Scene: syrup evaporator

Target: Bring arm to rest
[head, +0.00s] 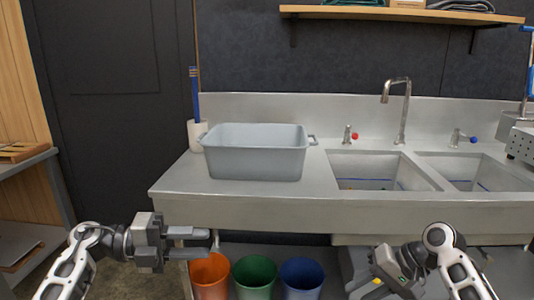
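My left gripper (207,243) is in front of the sink counter (165,190), below its front edge at the left. Its two fingers point right with a gap between them, and nothing shows in the gap. My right gripper (370,280) is low at the right, in front of the counter and below the sinks. It is seen from behind its body, and its fingers are too unclear to tell whether they are apart. No held object shows at either gripper.
A grey tub (255,160) stands on the counter, left of two sink basins (375,170) and a tap (402,110). Orange (210,275), green (254,278) and blue (301,278) bins stand below. A side shelf (25,160) is at the left; a wall shelf (400,14) hangs above.

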